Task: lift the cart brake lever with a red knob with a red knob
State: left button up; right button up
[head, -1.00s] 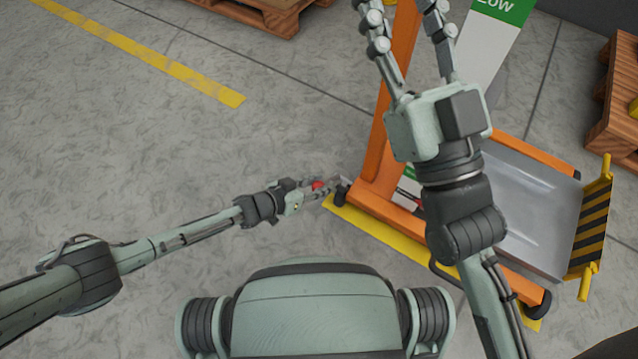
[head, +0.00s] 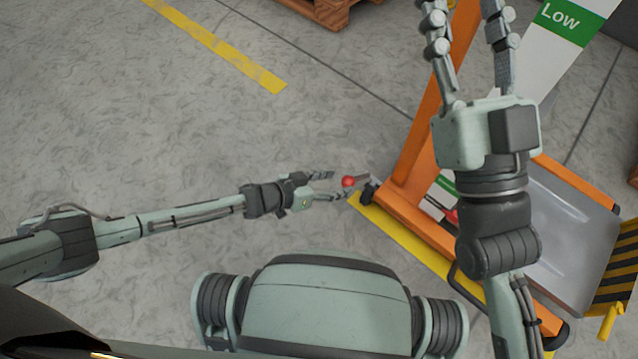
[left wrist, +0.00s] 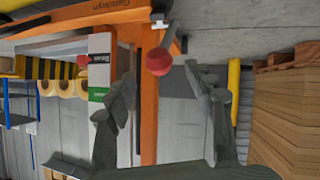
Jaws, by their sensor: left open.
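The brake lever's red knob (head: 348,182) sits at the end of a short grey lever (head: 361,179) at the left end of the orange cart (head: 404,210). My left gripper (head: 338,186) is open, its fingers pointing right. The knob is at its fingertips, but whether they touch is not clear. In the left wrist view the red knob (left wrist: 159,61) shows above and between the spread fingers (left wrist: 160,98), with nothing held. My right gripper (head: 465,22) is open and empty, raised in front of the cart's orange post.
A yellow floor strip (head: 405,238) runs along the cart. A grey platform (head: 572,240) and a striped yellow-black barrier (head: 617,262) lie to the right. A wooden pallet (head: 325,8) is at the top. The floor left of the cart is clear.

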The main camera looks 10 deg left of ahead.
pick_arm(q)
jog(key=v, duration=0.6)
jog(key=shift+r, duration=0.15)
jog(key=shift+s+a, duration=0.1)
jog(key=shift+s, duration=0.1)
